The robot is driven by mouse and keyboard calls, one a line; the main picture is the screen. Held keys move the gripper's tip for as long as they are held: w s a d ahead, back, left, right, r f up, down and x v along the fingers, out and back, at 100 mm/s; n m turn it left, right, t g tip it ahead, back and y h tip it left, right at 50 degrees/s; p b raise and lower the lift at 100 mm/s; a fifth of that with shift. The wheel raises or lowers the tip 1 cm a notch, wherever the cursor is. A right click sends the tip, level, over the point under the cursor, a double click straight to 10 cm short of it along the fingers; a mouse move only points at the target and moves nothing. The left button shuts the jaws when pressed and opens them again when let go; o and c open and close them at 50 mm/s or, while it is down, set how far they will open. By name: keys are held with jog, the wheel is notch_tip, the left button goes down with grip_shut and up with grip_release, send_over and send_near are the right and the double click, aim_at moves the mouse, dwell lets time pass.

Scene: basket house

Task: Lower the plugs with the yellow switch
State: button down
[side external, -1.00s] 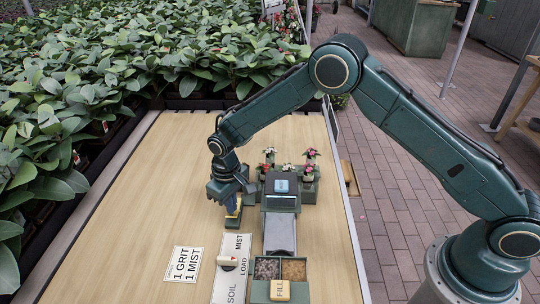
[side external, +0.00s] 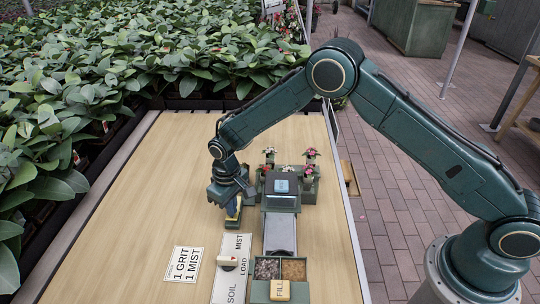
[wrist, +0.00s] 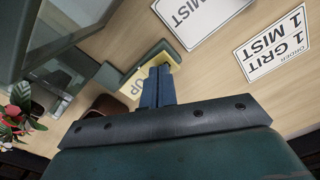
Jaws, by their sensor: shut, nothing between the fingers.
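The yellow switch (wrist: 150,62) has the letters "UP" partly showing in the wrist view and sits on a dark green base (side external: 233,222) on the table. My gripper (wrist: 158,72) is shut and empty, its blue fingers together over the switch. In the side view my gripper (side external: 234,211) is down at the switch and hides part of it. I cannot tell whether the fingertips press it. The plugs, small potted plants with red, pink and white flowers (side external: 309,168), stand in a green holder behind the dark machine (side external: 281,202). Some flowers (wrist: 15,118) show in the wrist view.
A white panel marked SOIL, LOAD and MIST (side external: 231,270) lies in front of my gripper. An order card (side external: 185,265) reads "1 GRIT 1 MIST". A bin with two compartments and a FILL block (side external: 280,290) is at the front. The table's left side is clear.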

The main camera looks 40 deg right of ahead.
jog(key=shift+f, duration=0.25)
jog(key=shift+r, duration=0.1)
notch_tip(320, 180, up, 7)
dwell(1.2)
jog(key=shift+r, duration=0.1)
